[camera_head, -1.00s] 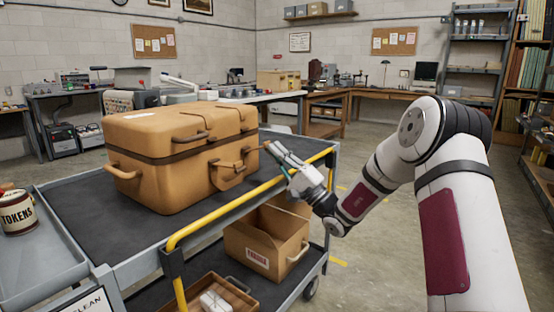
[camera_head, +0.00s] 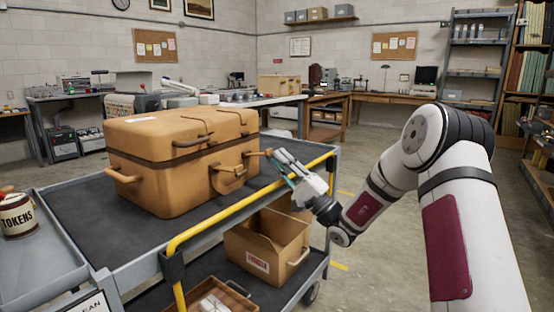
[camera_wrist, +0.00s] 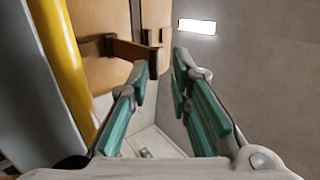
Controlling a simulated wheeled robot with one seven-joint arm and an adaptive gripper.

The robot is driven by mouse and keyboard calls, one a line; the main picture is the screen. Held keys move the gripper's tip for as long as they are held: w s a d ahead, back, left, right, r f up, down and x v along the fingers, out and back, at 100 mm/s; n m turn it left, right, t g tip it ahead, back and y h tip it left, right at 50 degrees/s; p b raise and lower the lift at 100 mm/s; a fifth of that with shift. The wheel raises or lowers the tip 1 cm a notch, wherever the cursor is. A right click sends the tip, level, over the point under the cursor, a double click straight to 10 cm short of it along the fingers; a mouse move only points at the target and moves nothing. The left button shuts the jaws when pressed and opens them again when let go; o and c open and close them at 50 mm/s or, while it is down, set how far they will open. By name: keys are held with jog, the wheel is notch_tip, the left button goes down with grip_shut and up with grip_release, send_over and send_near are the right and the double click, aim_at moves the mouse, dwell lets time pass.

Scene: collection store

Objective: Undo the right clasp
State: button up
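The orange-brown case (camera_head: 150,165) stands closed on the cart's upper deck, with handles on its lid, front and left end. A brown bar (camera_head: 260,153) sticks out at its right end; I cannot tell whether it is the right clasp or an end handle. My gripper (camera_head: 274,161) is at that end, its fingertips close to the bar. In the wrist view my gripper (camera_wrist: 160,70) has its teal fingers apart, and the bar's end plate (camera_wrist: 153,62) shows between the tips. Contact cannot be told. Small dark fittings (camera_wrist: 154,37) show on the case just beyond.
The cart's yellow rail (camera_head: 240,198) runs along the near side, close to my gripper. An open box (camera_head: 252,247) sits on the lower shelf. A tokens tin (camera_head: 17,214) stands at the left.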

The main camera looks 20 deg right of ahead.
jog(key=v, duration=1)
jog(key=shift+f, duration=0.2)
jog(key=shift+s+d, duration=0.1)
jog(key=shift+x, duration=4.35)
jog(key=shift+r, duration=0.1)
